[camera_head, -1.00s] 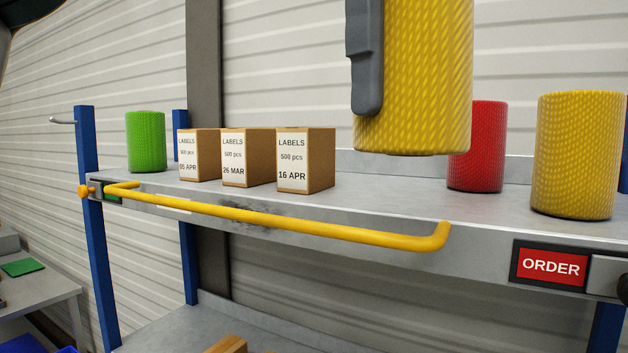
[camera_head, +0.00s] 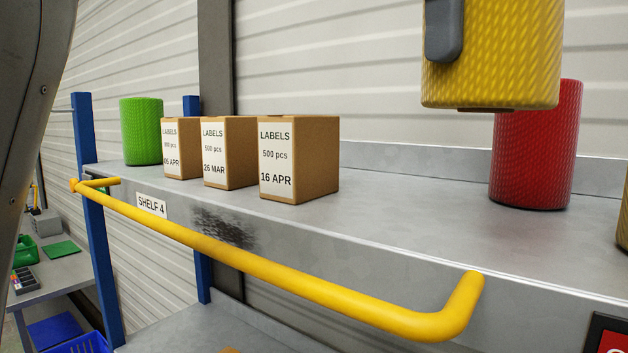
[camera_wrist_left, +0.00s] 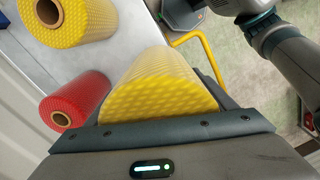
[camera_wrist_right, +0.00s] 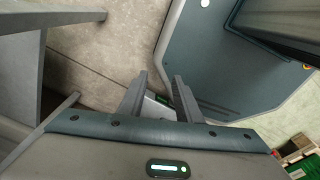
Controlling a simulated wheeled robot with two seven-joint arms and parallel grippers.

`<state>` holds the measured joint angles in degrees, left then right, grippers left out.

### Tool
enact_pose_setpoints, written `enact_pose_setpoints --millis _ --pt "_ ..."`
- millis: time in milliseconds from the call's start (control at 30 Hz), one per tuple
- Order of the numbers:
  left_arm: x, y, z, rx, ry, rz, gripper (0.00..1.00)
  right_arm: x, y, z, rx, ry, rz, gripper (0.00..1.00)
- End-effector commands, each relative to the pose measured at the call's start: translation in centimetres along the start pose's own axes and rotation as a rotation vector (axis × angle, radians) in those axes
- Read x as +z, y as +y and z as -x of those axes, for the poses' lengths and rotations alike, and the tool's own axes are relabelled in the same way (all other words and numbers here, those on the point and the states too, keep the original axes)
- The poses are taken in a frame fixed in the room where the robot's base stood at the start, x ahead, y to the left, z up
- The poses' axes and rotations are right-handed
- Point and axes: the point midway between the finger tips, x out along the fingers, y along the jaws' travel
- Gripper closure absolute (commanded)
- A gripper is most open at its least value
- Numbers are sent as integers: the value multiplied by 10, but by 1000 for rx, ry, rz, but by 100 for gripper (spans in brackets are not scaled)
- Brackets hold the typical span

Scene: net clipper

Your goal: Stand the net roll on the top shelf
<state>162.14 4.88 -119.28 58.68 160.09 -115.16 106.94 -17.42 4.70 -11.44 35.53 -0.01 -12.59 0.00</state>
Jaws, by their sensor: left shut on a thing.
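The yellow net roll (camera_head: 495,60) is upright in the head view at the upper right, cut off by the top edge. My left gripper (camera_head: 444,30) is shut on it; one grey finger shows on its near left side. The roll's bottom appears above the top shelf (camera_head: 400,215), with the shelf surface and back lip visible below it. The roll also fills the jaws in the left wrist view (camera_wrist_left: 160,85). My right gripper (camera_wrist_right: 160,95) shows only in its wrist view, fingers apart, with nothing held between them.
A red roll (camera_head: 537,145) stands on the shelf at right, a second yellow roll (camera_head: 622,220) at the edge. Three label boxes (camera_head: 300,160) and a green roll (camera_head: 141,132) stand left. A yellow rail (camera_head: 260,262) runs along the front. The middle shelf surface is clear.

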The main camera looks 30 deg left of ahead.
Motion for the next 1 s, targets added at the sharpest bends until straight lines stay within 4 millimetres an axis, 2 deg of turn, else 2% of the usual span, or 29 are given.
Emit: enact_pose_setpoints --millis 200,567,767,1000 --pt "0 0 0 1 -1 1 58 1 -9 0 -9 -3 -4 69" --pt "-6 2 -4 -2 -4 -1 58 -4 -5 0 -5 4 -2 69" --pt "-25 8 -16 -2 -7 -2 58 -3 1 0 1 3 0 69" --pt "-68 21 -43 -2 -7 0 58 -3 5 0 5 3 2 69"
